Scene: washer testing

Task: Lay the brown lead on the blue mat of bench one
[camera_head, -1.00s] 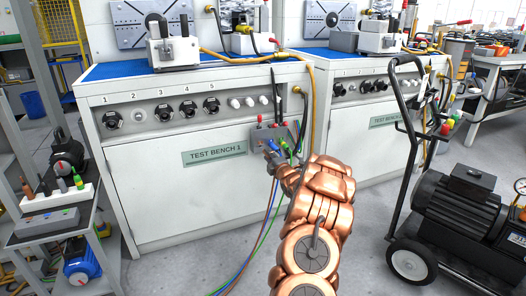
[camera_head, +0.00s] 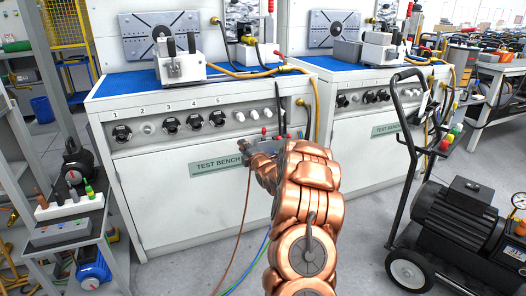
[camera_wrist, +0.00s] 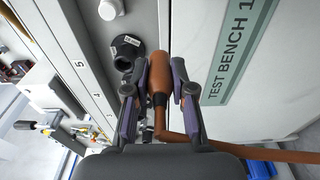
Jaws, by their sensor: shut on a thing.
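My gripper (camera_wrist: 160,88) is shut on the brown lead's plug (camera_wrist: 157,78) in the wrist view, one finger on each side. In the head view my gripper (camera_head: 251,155) is in front of bench one's front panel, beside its label, below the blue mat's height. The brown lead's cable (camera_head: 244,212) hangs down from it towards the floor. The blue mat (camera_head: 112,86) covers the top of bench one (camera_head: 160,215); its bare part shows at the front left. My arm hides part of the socket area.
A clamp fixture (camera_head: 180,66) and a yellow hose (camera_head: 238,73) occupy the mat. Black knobs (camera_head: 171,126) project from the panel. Blue and green leads (camera_head: 254,262) hang behind my arm. A shelf cart stands left, a pump trolley (camera_head: 455,220) right.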

